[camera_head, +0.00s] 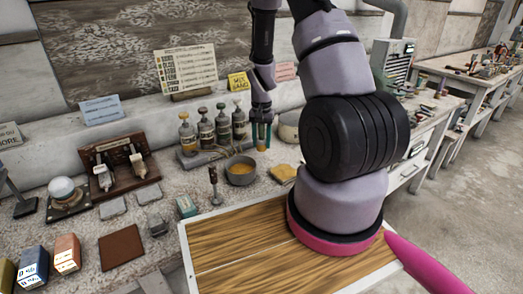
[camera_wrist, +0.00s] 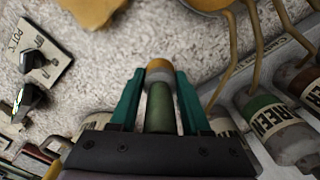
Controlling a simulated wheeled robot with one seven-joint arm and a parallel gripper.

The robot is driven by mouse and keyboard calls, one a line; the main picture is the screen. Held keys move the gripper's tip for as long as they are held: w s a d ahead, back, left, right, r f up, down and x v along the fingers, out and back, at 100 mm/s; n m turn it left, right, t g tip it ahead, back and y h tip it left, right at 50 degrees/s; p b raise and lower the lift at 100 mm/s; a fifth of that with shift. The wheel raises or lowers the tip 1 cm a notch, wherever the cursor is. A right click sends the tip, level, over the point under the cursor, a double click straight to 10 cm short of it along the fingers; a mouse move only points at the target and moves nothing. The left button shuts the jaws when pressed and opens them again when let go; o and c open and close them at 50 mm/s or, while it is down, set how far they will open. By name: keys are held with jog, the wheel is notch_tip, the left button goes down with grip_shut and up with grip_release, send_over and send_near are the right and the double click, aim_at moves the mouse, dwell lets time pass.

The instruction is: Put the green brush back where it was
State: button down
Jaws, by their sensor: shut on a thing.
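My gripper (camera_head: 262,133) hangs above the stone worktop, to the right of the row of labelled bottles. In the wrist view my gripper (camera_wrist: 160,90) has its teal fingers shut on the green brush (camera_wrist: 160,108), a green cylinder with a metal band and an orange-tan end pointing away from the wrist. In the head view only the brush's yellowish lower end (camera_head: 262,149) shows clearly below the fingers. I cannot tell if it touches the worktop. A bottle labelled GREEN (camera_wrist: 272,125) stands to the right in the wrist view.
Several bottles (camera_head: 206,135) stand in a row on a rack. A grey bowl (camera_head: 240,180) with yellow contents stands in front of my gripper. A yellow sponge-like piece (camera_head: 283,173) lies to the right. A wooden board (camera_head: 240,258) fills the front.

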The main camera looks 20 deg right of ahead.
jog(key=shift+f, duration=1.85)
jog(key=shift+f, duration=0.1)
jog(key=shift+c, duration=1.8)
grip_release()
notch_tip(320, 180, up, 13)
jog(key=shift+f, duration=0.1)
notch_tip(320, 180, up, 9)
jog(key=t, duration=0.2)
send_over(262, 150)
jog(key=a, duration=0.1)
jog(key=s+a+r+n+t+y, duration=0.1)
jog(key=s+a+r+t, duration=0.2)
jog(key=r, duration=0.9)
jog(key=s+a+r+n+t+y, duration=0.1)
jog(key=s+a+r+t, duration=0.1)
jog(key=s+r, duration=0.9)
jog(key=shift+s+a+n, duration=0.3)
jog(key=shift+s+a, duration=0.3)
jog(key=shift+s, duration=1.4)
